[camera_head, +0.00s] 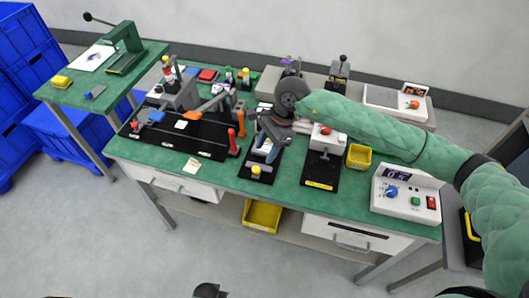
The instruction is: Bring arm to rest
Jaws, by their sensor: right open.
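My right arm (370,128), in a green quilted sleeve, comes in from the right and reaches across the workbench (150,155). Its dark wrist (291,95) is above the middle of the bench.
Under the arm stand a black fixture with a red knob (325,129) and a yellow bin (359,156). A white control box (405,193) is at the right. A black rack board (205,145) with levers fills the left. Blue crates (22,45) stand far left.

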